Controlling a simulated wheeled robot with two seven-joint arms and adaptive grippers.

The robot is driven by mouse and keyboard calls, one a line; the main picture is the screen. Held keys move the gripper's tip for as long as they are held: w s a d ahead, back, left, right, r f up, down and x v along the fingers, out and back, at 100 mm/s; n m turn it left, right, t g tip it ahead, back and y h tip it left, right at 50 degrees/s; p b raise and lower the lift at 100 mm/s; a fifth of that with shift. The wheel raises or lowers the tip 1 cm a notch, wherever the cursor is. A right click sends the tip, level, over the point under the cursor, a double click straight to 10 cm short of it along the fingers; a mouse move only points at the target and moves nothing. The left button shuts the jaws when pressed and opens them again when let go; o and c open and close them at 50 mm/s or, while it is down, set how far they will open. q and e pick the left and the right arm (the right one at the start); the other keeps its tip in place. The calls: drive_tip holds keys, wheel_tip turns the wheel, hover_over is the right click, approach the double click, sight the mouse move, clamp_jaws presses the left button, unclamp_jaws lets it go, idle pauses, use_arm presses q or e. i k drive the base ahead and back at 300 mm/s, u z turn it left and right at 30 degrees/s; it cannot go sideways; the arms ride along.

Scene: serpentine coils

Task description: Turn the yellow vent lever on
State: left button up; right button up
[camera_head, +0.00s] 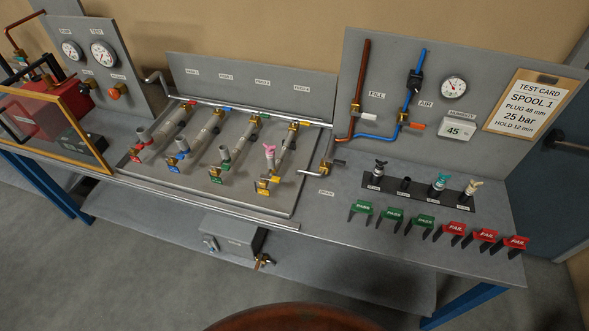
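The bench panel (230,205) in the middle carries several slanted pipe spools, with coloured parts in red, blue, green and yellow. At the back end of the rightmost spool, a small yellow-orange lever (304,123) sits beside a brass valve (293,127). A yellow tag (263,187) is at the front end of the same spool, below a pink-handled plug (269,152). I cannot tell from the labels which yellow part is the vent, and the lever's exact angle is too small to read. Neither of my grippers is in view.
A back board with FILL and AIR pipes (366,138) and a test card (532,102) stands right. Green PASS tags (393,215) and red FAIL tags (455,228) stand at the right front edge. A grey box (233,236) sits on the lower shelf.

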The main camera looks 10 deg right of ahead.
sight(264, 178)
drive_tip(key=z, duration=0.25)
drive_tip(key=i, duration=0.95)
drive_tip(key=z, duration=1)
drive_tip(key=k, duration=0.6)
drive_tip(key=u, duration=0.4)
